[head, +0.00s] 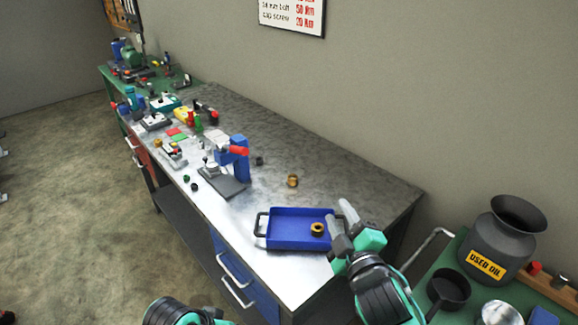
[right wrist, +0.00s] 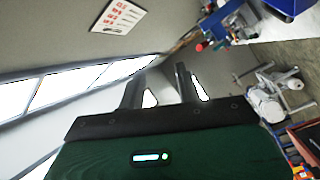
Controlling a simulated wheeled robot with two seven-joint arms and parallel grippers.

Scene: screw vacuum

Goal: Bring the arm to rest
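My right gripper (head: 343,222) is raised over the right end of the metal workbench (head: 330,180), beside the right edge of the blue tray (head: 285,240). In the right wrist view its two grey fingers (right wrist: 160,88) stand apart with nothing between them. Only a dark and teal part of my left arm shows at the bottom edge of the head view; its fingers cannot be made out. A brass ring (head: 317,230) lies in the blue tray, close to the right gripper in the picture.
Another brass part (head: 292,181) stands on the bench behind the tray. A blue and grey press-like device (head: 232,165) stands mid-bench, with several small tools beyond. A used-oil can (head: 497,240) and dark pan (head: 449,289) stand on a green surface at right. The bench's back right is clear.

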